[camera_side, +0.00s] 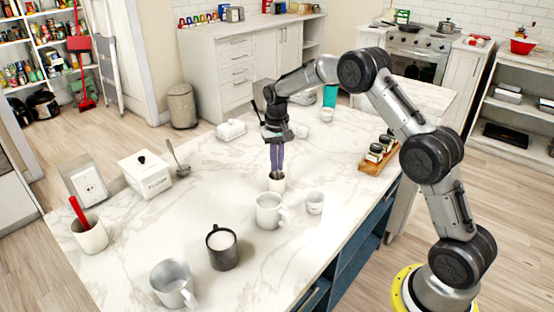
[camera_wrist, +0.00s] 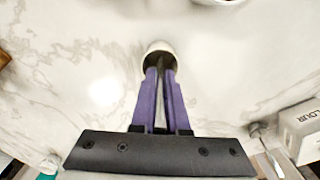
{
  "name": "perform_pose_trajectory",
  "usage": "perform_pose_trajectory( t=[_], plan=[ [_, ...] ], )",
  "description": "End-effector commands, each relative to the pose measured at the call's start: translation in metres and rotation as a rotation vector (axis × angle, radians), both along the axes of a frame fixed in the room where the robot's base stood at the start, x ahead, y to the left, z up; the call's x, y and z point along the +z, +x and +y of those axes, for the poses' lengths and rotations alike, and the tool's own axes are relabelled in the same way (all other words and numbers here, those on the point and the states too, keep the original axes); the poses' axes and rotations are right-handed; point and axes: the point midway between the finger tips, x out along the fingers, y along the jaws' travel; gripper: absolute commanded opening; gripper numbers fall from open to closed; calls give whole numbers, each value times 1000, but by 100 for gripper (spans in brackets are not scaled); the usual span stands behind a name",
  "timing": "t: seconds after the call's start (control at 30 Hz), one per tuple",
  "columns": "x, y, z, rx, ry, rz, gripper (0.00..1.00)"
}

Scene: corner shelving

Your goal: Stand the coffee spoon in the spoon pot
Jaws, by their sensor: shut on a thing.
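My gripper (camera_side: 277,168) points straight down over the marble worktop, with its purple fingers shut on a thin upright spoon. In the wrist view the coffee spoon (camera_wrist: 160,88) shows as a narrow grey handle between the fingers (camera_wrist: 160,72). Directly below the fingertips stands the small white spoon pot (camera_side: 277,185), behind a white mug. In the wrist view the pot's rim (camera_wrist: 158,46) is at the fingertips and the spoon's lower end runs into its dark opening. The fingers hide much of the spoon, and its depth in the pot cannot be seen.
A white mug (camera_side: 268,211) and a small cup (camera_side: 315,203) stand close in front of the pot. A dark mug (camera_side: 222,249) and a grey jug (camera_side: 173,284) are nearer. A flour box (camera_side: 146,176) and ladle (camera_side: 180,163) stand left. A wooden rack of jars (camera_side: 378,157) is right.

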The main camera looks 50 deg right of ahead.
Motion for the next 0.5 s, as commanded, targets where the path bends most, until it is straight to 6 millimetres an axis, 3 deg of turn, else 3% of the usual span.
perform_pose_trajectory(
  t=[0.3,0.33,0.5],
  plan=[
    [-1,0,0,0,0,0,0],
    [-1,0,0,0,0,0,15],
    [-1,0,0,0,0,0,45]
  ],
)
